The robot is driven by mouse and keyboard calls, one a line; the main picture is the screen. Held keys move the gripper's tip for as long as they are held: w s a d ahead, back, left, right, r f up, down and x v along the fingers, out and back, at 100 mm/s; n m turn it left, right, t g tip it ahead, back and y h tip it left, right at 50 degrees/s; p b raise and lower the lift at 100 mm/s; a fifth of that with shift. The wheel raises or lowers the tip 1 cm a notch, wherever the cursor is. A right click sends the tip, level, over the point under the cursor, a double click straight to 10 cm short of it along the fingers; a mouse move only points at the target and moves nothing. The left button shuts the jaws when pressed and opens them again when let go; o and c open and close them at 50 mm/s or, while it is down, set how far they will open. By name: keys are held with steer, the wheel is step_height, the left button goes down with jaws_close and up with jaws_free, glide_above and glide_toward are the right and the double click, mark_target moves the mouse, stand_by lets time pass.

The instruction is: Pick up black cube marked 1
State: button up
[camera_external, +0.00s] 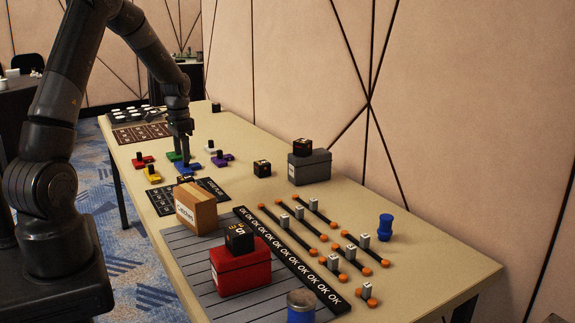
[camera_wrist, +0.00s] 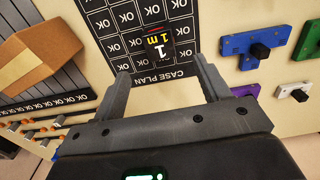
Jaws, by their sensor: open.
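A black cube marked 1 (camera_wrist: 158,40), with a yellow "1 m" and a red line on it, lies on the dark case plan board (camera_wrist: 110,47) in the wrist view. In the external view the board (camera_external: 164,202) is partly behind the cardboard box, and I cannot make out the cube's mark there. My gripper (camera_wrist: 161,70) is open and empty, its fingers pointing toward the cube, one to each side in the picture and short of it. In the external view my gripper (camera_external: 182,133) hangs above the table near the coloured pieces.
A cardboard box (camera_external: 196,210) stands beside the board, with a red box (camera_external: 240,272) bearing a black cube (camera_external: 239,237) nearer. Another black cube (camera_external: 262,168) and a grey box (camera_external: 310,169) are to the right. Coloured pieces, including a blue one (camera_external: 188,168), lie beyond the board.

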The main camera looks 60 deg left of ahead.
mark_target(185, 178)
step_height(185, 178, down, 10)
steer(key=shift+w, duration=0.15)
stand_by(0.4)
steer(key=shift+c, duration=0.3)
steer(key=c, duration=1)
steer(key=shift+r, duration=0.1)
